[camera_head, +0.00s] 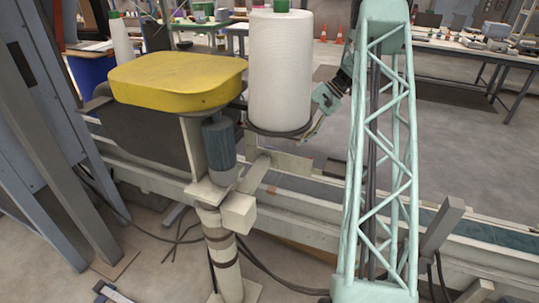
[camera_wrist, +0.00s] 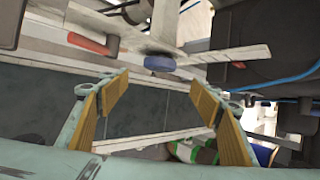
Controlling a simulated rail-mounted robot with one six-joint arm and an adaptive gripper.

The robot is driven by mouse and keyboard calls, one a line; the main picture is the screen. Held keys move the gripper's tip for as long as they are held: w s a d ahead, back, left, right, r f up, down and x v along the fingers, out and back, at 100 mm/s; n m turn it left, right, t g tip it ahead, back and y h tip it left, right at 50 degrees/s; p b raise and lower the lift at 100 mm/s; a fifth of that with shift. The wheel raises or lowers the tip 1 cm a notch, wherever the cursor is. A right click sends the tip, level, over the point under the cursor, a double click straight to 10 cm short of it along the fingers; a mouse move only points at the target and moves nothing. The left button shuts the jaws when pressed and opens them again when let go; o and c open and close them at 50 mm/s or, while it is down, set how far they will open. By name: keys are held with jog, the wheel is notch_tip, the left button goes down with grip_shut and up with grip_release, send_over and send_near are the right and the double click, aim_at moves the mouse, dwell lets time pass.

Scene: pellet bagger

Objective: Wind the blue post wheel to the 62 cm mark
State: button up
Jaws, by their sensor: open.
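A small dark blue round part (camera_wrist: 160,63), which looks like the blue wheel, shows ahead of my gripper in the wrist view. It sits under a pale bracket, beyond the gap between the fingertips and apart from them. My gripper (camera_wrist: 160,84) is open and empty, with yellow-brown finger pads. In the head view my gripper (camera_head: 311,133) is beside the lower right of a white roll. I cannot make out the wheel there. A pale strip (camera_wrist: 232,54) runs right from the blue part; no readable 62 cm mark shows.
A yellow-topped machine head (camera_head: 175,82) with a grey-blue motor (camera_head: 219,150) stands on a post at left. The white roll (camera_head: 280,70) is close to my gripper. A conveyor (camera_head: 310,195) runs below. A red handle (camera_wrist: 92,44) lies left in the wrist view.

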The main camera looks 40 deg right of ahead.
jog(key=shift+a+f, duration=0.1)
jog(key=shift+f, duration=0.1)
jog(key=shift+b+x, duration=1.3)
jog(key=shift+x, duration=5.45)
jog(key=shift+w, duration=0.1)
jog(key=c, duration=0.8)
jog(key=shift+c, duration=0.2)
